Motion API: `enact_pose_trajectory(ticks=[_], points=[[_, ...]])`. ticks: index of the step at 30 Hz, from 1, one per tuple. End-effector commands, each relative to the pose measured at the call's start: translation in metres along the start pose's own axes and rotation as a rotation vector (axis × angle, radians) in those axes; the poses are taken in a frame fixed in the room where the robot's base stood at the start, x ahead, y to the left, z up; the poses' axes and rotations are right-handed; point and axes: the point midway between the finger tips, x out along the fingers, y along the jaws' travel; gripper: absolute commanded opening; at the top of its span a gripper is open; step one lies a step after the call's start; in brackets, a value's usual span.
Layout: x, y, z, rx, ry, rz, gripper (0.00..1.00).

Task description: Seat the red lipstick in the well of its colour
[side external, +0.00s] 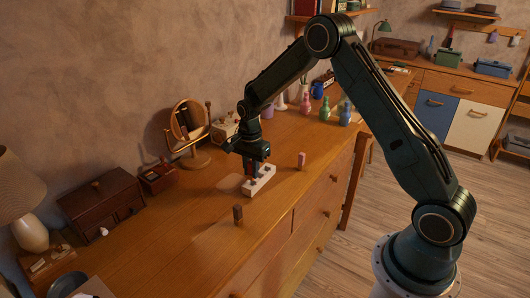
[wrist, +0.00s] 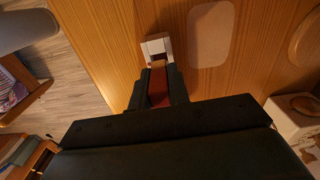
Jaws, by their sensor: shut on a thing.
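My gripper (side external: 255,174) points down over the white block (side external: 262,184) on the wooden dresser top. In the wrist view my gripper (wrist: 158,92) is shut on the red lipstick (wrist: 158,86), which shows as a dark red strip between the two dark fingers. One end of the white block (wrist: 157,46) shows just beyond the fingertips. The fingers hide most of the block and its wells, so I cannot tell whether the lipstick's lower end is inside a well or above it.
A pink lipstick-like piece (side external: 301,160) stands right of the block, and a brown one (side external: 238,214) stands nearer the front left. Coloured bottles (side external: 325,108) stand farther back.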

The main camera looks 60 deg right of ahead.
Motion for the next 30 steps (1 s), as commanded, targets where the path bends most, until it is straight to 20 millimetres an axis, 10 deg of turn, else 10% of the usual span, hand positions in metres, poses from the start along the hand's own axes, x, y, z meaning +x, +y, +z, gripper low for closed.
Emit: enact_pose_trajectory(ticks=[30], points=[[0.013,0.0,0.0,0.0,0.0,0.0,0.03]])
